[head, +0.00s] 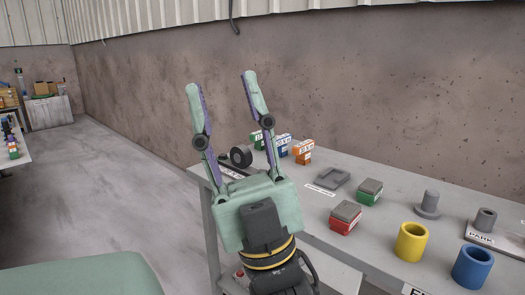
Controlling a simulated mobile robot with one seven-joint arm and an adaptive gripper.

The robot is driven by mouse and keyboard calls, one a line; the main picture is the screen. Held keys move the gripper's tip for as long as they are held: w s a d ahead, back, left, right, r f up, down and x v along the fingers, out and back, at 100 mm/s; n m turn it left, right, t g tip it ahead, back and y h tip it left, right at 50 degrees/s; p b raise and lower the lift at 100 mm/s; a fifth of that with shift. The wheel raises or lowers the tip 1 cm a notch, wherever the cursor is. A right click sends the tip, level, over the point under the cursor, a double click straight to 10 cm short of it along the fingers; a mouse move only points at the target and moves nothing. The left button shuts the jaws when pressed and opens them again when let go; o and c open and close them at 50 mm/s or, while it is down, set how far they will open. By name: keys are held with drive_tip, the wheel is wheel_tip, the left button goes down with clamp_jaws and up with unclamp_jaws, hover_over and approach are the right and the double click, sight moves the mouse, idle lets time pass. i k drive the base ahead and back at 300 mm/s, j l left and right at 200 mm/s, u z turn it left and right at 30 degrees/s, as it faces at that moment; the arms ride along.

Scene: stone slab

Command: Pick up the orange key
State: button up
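The orange key (304,158) appears to be the small orange block with a white marked face near the back edge of the grey table. It stands right of a blue-and-white block (283,141) and a green-and-white block (257,137). My gripper (221,83) is open and empty, its two green-and-purple fingers spread wide and pointing up in the picture. In the picture, the fingers are up and left of the orange key, apart from it.
The table also holds a black wheel-like part (241,156), a grey tray (329,178), a red block (344,224), a green block (370,197), a grey flanged post (429,203), a yellow cylinder (411,242) and a blue cylinder (472,267). A wall stands behind.

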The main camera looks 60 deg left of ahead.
sight(301, 151)
drive_tip(key=u, duration=1.35)
